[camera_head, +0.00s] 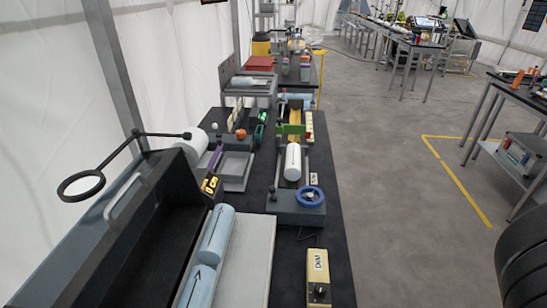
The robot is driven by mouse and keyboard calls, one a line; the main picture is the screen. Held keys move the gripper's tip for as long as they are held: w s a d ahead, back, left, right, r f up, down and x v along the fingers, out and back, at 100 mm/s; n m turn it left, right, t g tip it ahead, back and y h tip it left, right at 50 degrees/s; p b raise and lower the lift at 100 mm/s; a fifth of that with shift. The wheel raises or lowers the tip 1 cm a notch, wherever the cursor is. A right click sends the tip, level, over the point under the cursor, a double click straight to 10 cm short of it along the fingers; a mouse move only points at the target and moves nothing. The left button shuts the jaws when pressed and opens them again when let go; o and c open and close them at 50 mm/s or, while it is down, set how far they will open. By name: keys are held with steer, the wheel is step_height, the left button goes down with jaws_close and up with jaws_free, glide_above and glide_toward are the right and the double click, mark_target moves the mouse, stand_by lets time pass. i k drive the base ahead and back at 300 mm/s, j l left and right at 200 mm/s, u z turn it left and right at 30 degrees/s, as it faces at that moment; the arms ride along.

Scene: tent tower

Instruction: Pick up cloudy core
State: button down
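Two pale blue, cylinder-shaped cores lie end to end in the tray at the bottom left; the farther core (216,235) and the nearer core (198,287) each bear a dark arrow. A white core (293,162) with an arrow lies in a holder near the middle of the bench. I cannot tell from this view which of these is the cloudy core. My gripper is not in view.
A blue handwheel (310,196) stands in front of the white core. A beige box with a knob (318,278) sits at the near bench edge. A magnifier ring (81,186) hangs at the left on an arm. Open grey floor (385,190) lies to the right.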

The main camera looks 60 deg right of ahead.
mark_target(292, 170)
steer(key=z, duration=1.45)
